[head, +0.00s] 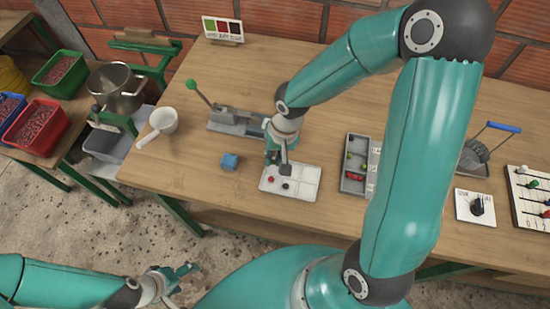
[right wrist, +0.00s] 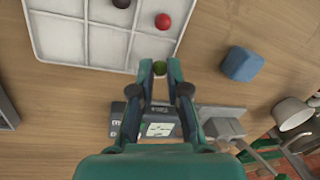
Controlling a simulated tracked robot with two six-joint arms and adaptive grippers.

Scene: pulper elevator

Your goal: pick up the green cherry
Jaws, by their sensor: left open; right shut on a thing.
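The green cherry (right wrist: 159,68) is between the fingertips of my right gripper (right wrist: 159,70) in the right wrist view; the gripper is shut on it. In the head view my right gripper (head: 279,162) is over the far edge of the white compartment tray (head: 308,174), and the cherry is hard to make out there. The tray also shows in the right wrist view (right wrist: 61,38). A red cherry (right wrist: 163,21) and a dark cherry (right wrist: 121,3) lie in the tray. My left gripper (head: 177,279) is open and empty, low over the floor in front of the table.
A blue cube (head: 230,161) sits left of the tray. A grey compartment box (head: 354,184) with several cherries is to the right. Bare wood surrounds the cube.

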